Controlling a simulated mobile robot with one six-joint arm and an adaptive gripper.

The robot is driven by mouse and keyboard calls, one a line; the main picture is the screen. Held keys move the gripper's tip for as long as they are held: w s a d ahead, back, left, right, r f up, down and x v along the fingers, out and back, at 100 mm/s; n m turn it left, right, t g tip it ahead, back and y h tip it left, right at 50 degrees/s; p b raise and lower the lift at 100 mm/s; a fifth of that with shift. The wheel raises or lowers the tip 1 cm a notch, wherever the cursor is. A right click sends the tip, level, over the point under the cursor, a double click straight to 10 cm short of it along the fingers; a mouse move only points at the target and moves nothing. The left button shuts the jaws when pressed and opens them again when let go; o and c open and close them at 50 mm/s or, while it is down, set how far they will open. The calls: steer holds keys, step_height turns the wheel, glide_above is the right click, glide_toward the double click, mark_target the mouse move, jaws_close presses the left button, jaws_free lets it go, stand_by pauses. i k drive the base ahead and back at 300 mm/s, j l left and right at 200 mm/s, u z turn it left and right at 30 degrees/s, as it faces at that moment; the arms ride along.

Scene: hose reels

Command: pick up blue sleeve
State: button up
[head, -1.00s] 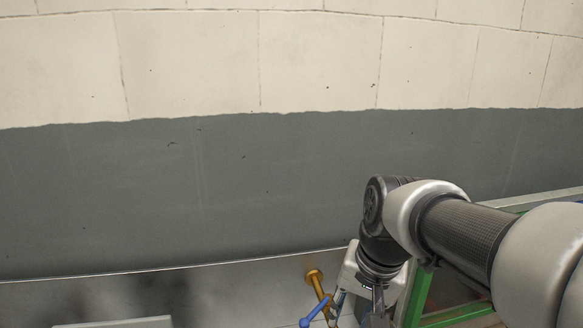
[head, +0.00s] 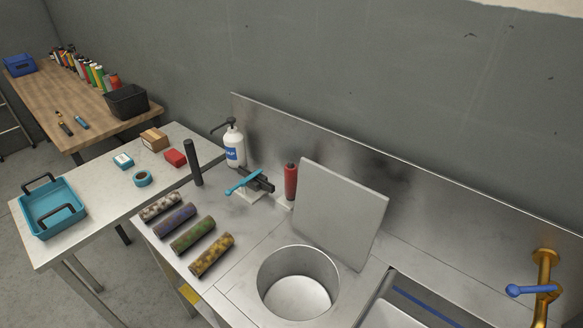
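The blue sleeve (head: 175,221) is a dull blue-purple, mottled cylinder lying on its side on the steel counter. It is in a row of similar sleeves at the counter's left end. A grey-white sleeve (head: 160,207) lies behind it to the left. A green sleeve (head: 192,235) lies in front of it to the right, and a yellow-brown sleeve (head: 212,255) lies beyond that. The blue sleeve is unobstructed. My gripper is not in view now.
A dark upright post (head: 193,163), a soap bottle (head: 233,144), a small vise with a teal handle (head: 243,181) and a red cylinder (head: 290,182) stand behind the sleeves. A round basin (head: 299,252) and leaning panel (head: 337,212) are right. A teal tray (head: 52,208) sits left.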

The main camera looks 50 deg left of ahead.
mark_target(165, 227)
steer(key=u, duration=2.75)
steer(key=i+j, duration=0.15)
steer(key=i+z, duration=0.05)
